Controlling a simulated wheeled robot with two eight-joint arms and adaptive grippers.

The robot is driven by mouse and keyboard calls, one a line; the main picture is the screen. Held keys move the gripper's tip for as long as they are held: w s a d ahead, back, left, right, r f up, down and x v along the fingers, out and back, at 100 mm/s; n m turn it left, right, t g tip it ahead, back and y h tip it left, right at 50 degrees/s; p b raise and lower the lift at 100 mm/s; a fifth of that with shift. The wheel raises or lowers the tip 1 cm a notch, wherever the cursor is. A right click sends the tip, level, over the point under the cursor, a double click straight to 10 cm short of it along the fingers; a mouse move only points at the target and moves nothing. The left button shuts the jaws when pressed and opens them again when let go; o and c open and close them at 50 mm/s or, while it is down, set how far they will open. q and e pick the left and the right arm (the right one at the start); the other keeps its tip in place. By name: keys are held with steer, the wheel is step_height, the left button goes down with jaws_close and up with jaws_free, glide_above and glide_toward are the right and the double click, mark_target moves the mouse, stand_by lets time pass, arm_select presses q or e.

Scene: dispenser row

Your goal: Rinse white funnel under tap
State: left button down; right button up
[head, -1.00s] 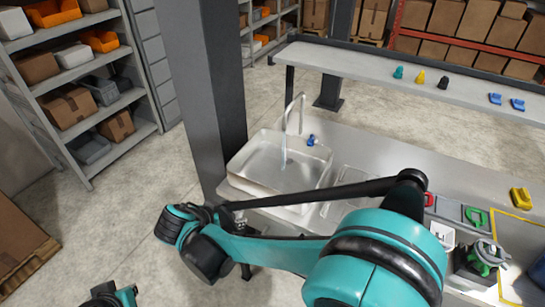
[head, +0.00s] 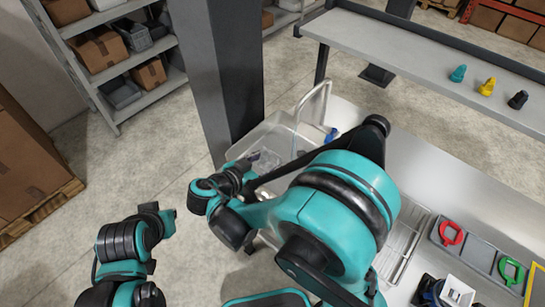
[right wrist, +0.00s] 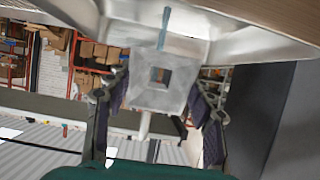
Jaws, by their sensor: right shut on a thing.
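My right gripper (head: 262,163) is at the sink's near-left part, partly hidden by my arm. In the right wrist view its fingers (right wrist: 158,108) are on both sides of a pale, translucent, square-mouthed piece, the white funnel (right wrist: 181,62), and are shut on it. A thin bluish streak, seemingly water (right wrist: 165,27), meets the funnel's upper edge there. The metal sink (head: 272,132) is partly covered by my right arm. The curved tap (head: 327,92) rises behind it, with a blue part (head: 331,135) beside it.
A dark post (head: 218,75) stands close left of the sink. Right of the sink lie a drain rack (head: 402,245) and a tray (head: 480,250) with red and green rings. A bench (head: 430,68) behind holds small teal, yellow and black pieces.

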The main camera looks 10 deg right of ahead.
steer(key=w+d+f+b, duration=0.1)
steer(key=w+d, duration=0.5)
steer(key=d, duration=0.2)
steer(key=shift+w+f, duration=0.15)
steer(key=shift+a, duration=0.1)
stand_by(3.5)
steer(key=shift+s+a+r, duration=0.25)
steer(key=shift+s+a, duration=0.7)
steer(key=shift+a, duration=0.2)
steer(key=shift+s+a+r, duration=0.25)
steer(key=shift+s+a, duration=0.65)
steer(key=shift+a, duration=0.25)
steer(key=shift+s+a+r, duration=0.25)
steer(key=shift+s+a, duration=0.7)
steer(key=shift+a, duration=0.2)
